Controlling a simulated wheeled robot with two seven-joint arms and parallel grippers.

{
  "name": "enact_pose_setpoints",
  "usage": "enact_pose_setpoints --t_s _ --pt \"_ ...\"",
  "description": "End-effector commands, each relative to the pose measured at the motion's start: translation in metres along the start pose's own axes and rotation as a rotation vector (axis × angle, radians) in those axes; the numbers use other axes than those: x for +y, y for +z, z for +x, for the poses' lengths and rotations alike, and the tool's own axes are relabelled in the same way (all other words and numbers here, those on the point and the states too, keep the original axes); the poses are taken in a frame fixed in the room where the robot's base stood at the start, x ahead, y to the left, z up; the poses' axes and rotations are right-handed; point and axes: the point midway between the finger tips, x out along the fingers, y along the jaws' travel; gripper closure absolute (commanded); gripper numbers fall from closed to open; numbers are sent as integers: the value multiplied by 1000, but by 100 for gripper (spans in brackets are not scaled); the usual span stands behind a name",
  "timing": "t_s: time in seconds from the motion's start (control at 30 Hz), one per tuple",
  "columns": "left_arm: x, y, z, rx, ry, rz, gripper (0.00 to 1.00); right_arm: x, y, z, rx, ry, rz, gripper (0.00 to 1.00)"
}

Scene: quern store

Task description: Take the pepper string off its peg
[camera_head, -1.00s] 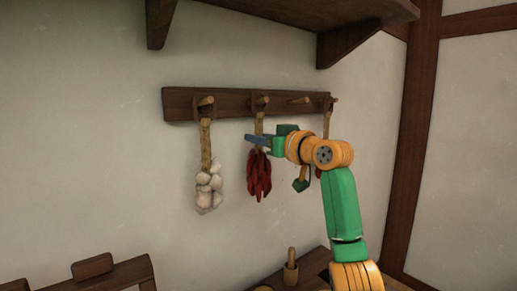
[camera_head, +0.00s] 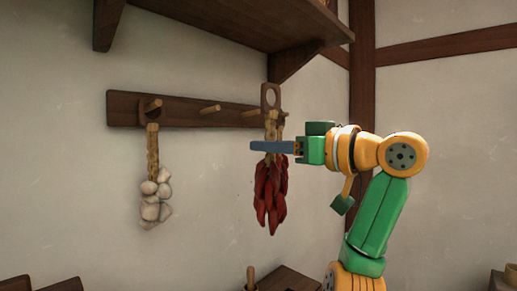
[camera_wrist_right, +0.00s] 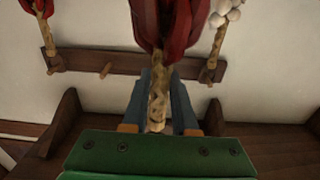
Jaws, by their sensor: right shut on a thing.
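The pepper string (camera_head: 270,195) is a bunch of dark red peppers on a braided straw cord with a ring at its top. My right gripper (camera_head: 262,147) is shut on the cord, just above the peppers. The string hangs upright in front of the rack, its ring clear of the pegs. In the right wrist view the cord (camera_wrist_right: 158,95) runs between the fingers, with the peppers (camera_wrist_right: 168,22) at the top. The wooden peg rack (camera_head: 180,110) is on the wall behind; a bare peg (camera_head: 210,109) shows left of the string. My left gripper is out of view.
A garlic string (camera_head: 152,195) hangs on the rack's left peg. Another red string (camera_wrist_right: 38,8) hangs on an end peg in the wrist view. A wooden shelf (camera_head: 225,22) juts out above. A wooden pestle (camera_head: 251,278) stands below. Open space lies right of my arm.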

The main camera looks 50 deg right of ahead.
Motion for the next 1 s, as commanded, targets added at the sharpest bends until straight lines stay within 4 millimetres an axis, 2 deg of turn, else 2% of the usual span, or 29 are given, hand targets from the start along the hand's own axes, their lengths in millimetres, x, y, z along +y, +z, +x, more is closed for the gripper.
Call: enact_pose_setpoints --t_s 0.17,0.5,1.0 --pt "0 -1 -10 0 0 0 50 0 -10 0 0 0 0 100" --pt "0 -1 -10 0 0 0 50 0 -9 -1 1 0 0 100" --pt "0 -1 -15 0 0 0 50 0 -12 -28 3 1 -1 100"
